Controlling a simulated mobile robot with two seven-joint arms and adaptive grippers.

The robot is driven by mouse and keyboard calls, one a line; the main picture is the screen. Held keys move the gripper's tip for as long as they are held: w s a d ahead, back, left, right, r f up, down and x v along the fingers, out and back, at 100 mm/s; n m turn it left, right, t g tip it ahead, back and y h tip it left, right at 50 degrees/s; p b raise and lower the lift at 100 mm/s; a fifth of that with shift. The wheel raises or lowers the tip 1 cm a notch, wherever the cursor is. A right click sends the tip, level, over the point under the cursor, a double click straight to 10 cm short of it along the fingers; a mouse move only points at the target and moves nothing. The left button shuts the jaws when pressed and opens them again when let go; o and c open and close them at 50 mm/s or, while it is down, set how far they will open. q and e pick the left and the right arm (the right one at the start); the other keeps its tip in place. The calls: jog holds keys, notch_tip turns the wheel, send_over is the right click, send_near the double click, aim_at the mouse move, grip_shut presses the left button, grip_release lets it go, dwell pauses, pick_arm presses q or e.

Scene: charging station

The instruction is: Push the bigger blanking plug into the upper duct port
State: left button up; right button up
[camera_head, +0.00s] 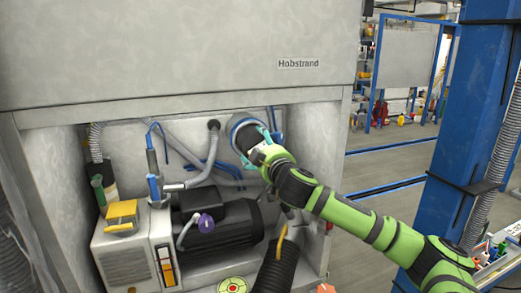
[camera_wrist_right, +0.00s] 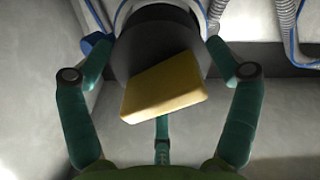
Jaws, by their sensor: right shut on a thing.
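The upper duct port (camera_head: 235,122), a round opening with a blue and grey rim, is high in the recess in the head view. My right gripper (camera_head: 260,142) is directly in front of it, its teal fingers partly covering it. In the right wrist view, the gripper (camera_wrist_right: 160,60) is shut around the plug, a dark round body (camera_wrist_right: 140,45) with a yellow slab-like grip (camera_wrist_right: 165,88). The plug's far end meets a pale ring with blue edges (camera_wrist_right: 125,12). How deep it sits in the port is hidden. My left gripper is out of view.
A white box (camera_head: 125,255) with a yellow block (camera_head: 122,212) on top stands left in the recess. A dark motor (camera_head: 225,225) with a purple knob (camera_head: 206,223) is in the middle. A black corrugated hose (camera_head: 277,268) rises below the port. Grey hoses run nearby.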

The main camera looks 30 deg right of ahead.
aim_at(254, 142)
jog(key=shift+w+r, duration=0.1)
jog(key=shift+w, duration=0.05)
dwell(0.8)
jog(key=shift+w+d, duration=0.1)
jog(key=shift+w, duration=0.25)
jog(key=shift+p+x, duration=0.95)
jog(key=shift+x, duration=1.5)
jog(key=o, duration=1.1)
jog(key=shift+s, duration=0.1)
jog(key=v, duration=1.2)
